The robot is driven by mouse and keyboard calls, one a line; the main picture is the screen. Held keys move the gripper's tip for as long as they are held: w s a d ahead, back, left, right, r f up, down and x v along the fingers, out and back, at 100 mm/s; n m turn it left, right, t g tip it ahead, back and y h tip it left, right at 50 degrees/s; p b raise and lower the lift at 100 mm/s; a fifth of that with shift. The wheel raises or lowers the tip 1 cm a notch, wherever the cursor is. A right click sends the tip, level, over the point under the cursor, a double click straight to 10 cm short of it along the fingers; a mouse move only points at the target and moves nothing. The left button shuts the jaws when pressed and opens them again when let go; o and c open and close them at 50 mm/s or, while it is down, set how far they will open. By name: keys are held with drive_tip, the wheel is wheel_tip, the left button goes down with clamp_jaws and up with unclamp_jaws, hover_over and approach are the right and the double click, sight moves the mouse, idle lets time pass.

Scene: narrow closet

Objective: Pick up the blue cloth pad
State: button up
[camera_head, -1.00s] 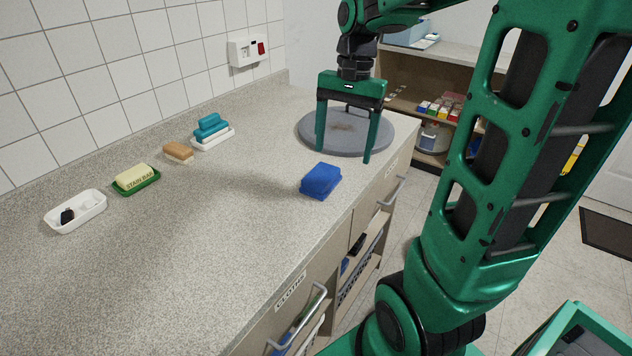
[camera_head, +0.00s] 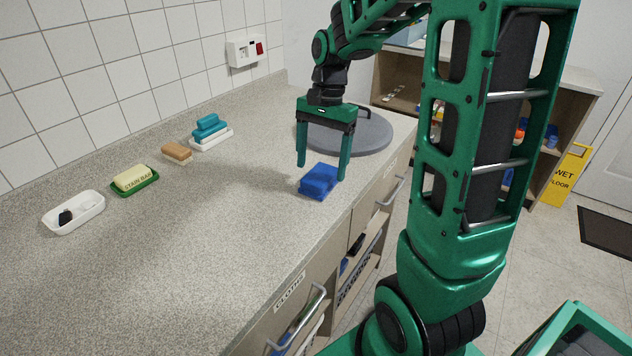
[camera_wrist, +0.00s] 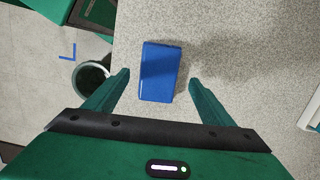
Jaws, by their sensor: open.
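The blue cloth pad (camera_head: 318,181) lies on the speckled countertop near its front edge. It also shows in the wrist view (camera_wrist: 160,72), as a blue block ahead of and between my two fingers. My gripper (camera_head: 322,172) is open and points down just above and behind the pad, its fingers apart on either side. In the wrist view my gripper (camera_wrist: 159,80) holds nothing. The fingers do not appear to touch the pad.
A grey round plate (camera_head: 350,132) lies behind my gripper. Along the wall stand a white tray (camera_head: 74,212), a yellow bar on a green dish (camera_head: 135,181), a tan brush (camera_head: 177,152) and a teal stack on a white dish (camera_head: 211,132). The counter's middle is clear.

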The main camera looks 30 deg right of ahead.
sight(320, 173)
drive_tip(key=shift+s+a+f, duration=0.15)
drive_tip(key=shift+s+f, duration=0.05)
drive_tip(key=shift+f, duration=0.65)
drive_tip(key=shift+s+a+f, duration=0.15)
drive_tip(key=shift+f, duration=0.65)
drive_tip(key=c, duration=1.2)
drive_tip(key=shift+o, duration=0.2)
drive_tip(key=shift+r, duration=0.1)
drive_tip(key=shift+r, duration=0.6)
drive_tip(key=r, duration=0.1)
drive_tip(key=s+r, duration=0.1)
drive_tip(key=r, duration=0.1)
drive_tip(key=shift+a+r, duration=0.1)
drive_tip(key=shift+r, duration=0.1)
drive_tip(key=s+a+r, duration=0.2)
drive_tip(key=s+r, duration=0.4)
drive_tip(key=s, duration=0.4)
drive_tip(key=shift+a+r, duration=0.15)
drive_tip(key=shift+a, duration=0.25)
drive_tip(key=shift+s, duration=0.1)
